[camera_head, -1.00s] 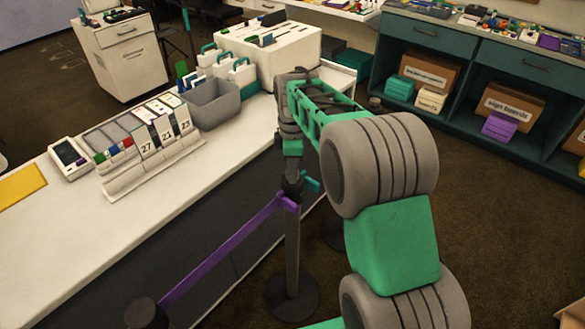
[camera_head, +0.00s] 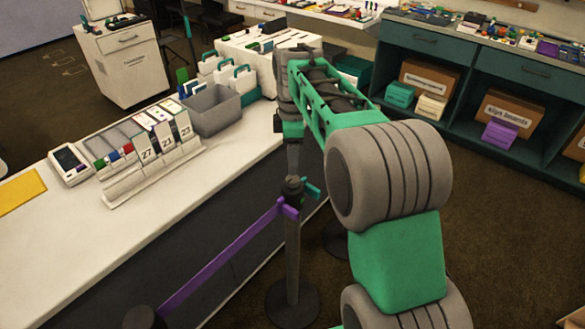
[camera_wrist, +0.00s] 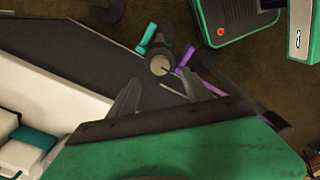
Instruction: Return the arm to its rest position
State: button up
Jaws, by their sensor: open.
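My arm is green and grey and reaches forward from the lower right in the head view. Its far end bends down over the counter's front edge. My gripper (camera_wrist: 158,88) is open, with its two grey fingers apart and nothing between them in the wrist view. In the head view its end hangs just above and behind the top of a dark barrier post (camera_head: 292,235), and the fingers are hard to make out. The post top also shows just beyond the fingertips in the wrist view (camera_wrist: 160,64). I cannot tell whether they touch.
A purple belt (camera_head: 225,257) runs from the post to a second post (camera_head: 144,318) at lower left. The white counter (camera_head: 90,250) holds a calendar stand (camera_head: 150,172) and a grey bin (camera_head: 213,112). Teal shelves (camera_head: 470,75) stand at right. Brown floor (camera_head: 500,220) is open there.

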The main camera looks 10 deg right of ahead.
jog(key=shift+r, duration=0.3)
